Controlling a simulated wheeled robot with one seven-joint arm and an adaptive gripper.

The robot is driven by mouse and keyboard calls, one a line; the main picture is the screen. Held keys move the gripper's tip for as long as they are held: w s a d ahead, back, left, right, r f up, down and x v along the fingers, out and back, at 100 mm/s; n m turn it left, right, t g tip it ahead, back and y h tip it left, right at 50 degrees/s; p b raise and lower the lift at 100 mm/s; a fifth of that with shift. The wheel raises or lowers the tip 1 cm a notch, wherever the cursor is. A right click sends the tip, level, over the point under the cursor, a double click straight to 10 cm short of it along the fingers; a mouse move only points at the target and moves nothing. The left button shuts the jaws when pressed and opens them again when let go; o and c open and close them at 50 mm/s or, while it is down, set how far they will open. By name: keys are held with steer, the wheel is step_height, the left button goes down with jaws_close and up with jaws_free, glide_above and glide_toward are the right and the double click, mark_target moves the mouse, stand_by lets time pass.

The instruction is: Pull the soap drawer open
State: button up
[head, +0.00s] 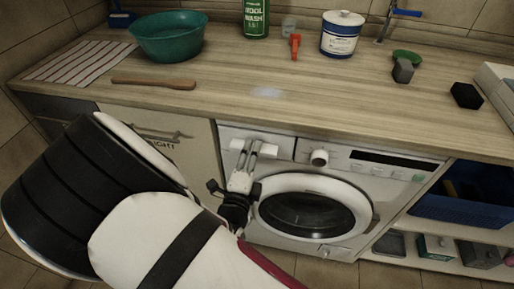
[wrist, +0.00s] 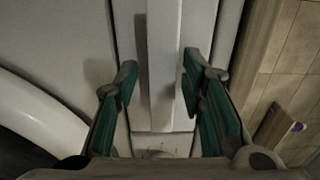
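The soap drawer (head: 231,133) is the white panel at the upper left of the white washing machine's front. It looks flush with the machine. A pale bar-shaped handle (head: 268,149) stands out low on it. My gripper (head: 249,157) is right at this handle in the head view. In the wrist view, my gripper (wrist: 158,88) has its two green-padded fingers apart, with the white handle bar (wrist: 164,50) running between them. A gap shows on the left of the bar. The right fingertip is very close to it, and I cannot tell whether it touches.
The washer's round door (head: 313,207) is below right, and a knob (head: 319,157) is right of the drawer. The wooden countertop (head: 345,110) overhangs above, holding a green basin (head: 170,44) and a wooden brush (head: 153,83). A blue crate (head: 460,205) sits on the right shelf.

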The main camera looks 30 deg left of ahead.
steer(key=shift+w, duration=0.3)
jaws_close()
